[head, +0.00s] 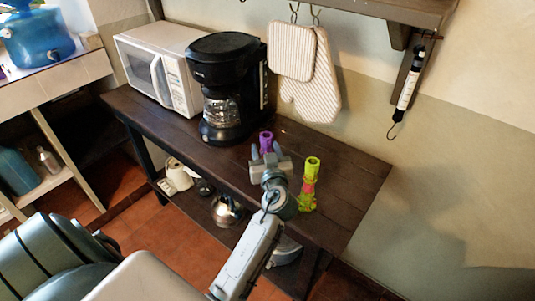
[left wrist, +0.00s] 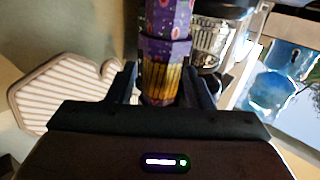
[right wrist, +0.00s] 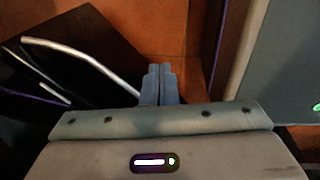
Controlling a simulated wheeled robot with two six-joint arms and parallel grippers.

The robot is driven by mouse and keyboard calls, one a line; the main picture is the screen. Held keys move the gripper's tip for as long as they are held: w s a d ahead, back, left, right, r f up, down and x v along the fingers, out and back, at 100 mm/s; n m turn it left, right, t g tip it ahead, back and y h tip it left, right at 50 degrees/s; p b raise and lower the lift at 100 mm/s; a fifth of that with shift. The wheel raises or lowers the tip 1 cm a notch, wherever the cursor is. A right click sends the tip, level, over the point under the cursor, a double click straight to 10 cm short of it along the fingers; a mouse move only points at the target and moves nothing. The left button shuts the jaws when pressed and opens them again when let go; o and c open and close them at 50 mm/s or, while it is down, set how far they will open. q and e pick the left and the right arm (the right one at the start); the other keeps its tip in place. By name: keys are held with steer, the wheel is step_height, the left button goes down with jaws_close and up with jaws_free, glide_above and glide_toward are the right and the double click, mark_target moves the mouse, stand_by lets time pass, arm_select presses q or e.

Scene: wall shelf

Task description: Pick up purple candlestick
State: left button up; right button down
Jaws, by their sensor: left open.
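The purple candlestick (head: 266,140) stands on the dark wooden table, in front of the coffee maker's right side. My left gripper (head: 268,154) is at it, with one finger on each side. In the left wrist view the patterned purple candlestick (left wrist: 163,50) lies between the open fingers (left wrist: 161,88); its lower or upper end runs out of the picture. I cannot tell whether the fingers touch it. My right gripper (right wrist: 160,82) shows only in the right wrist view, its fingers together with nothing between them, over the floor.
A yellow-green and pink candlestick (head: 309,184) stands just right of my left gripper. The black coffee maker (head: 226,85) and white microwave (head: 160,68) stand to the left. The table's right end (head: 358,183) is clear.

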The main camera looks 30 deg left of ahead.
arm_select(q)
steer(key=shift+s+d+r, duration=0.3)
steer(key=shift+s+d, duration=0.15)
steer(key=shift+s, duration=0.05)
steer(key=shift+c, duration=0.3)
steer(key=shift+s+d+r, duration=0.1)
steer(key=shift+s+d, duration=0.05)
steer(key=c, duration=0.7)
jaws_close()
arm_select(e)
steer(key=shift+s+f, duration=0.2)
steer(key=shift+s, duration=0.25)
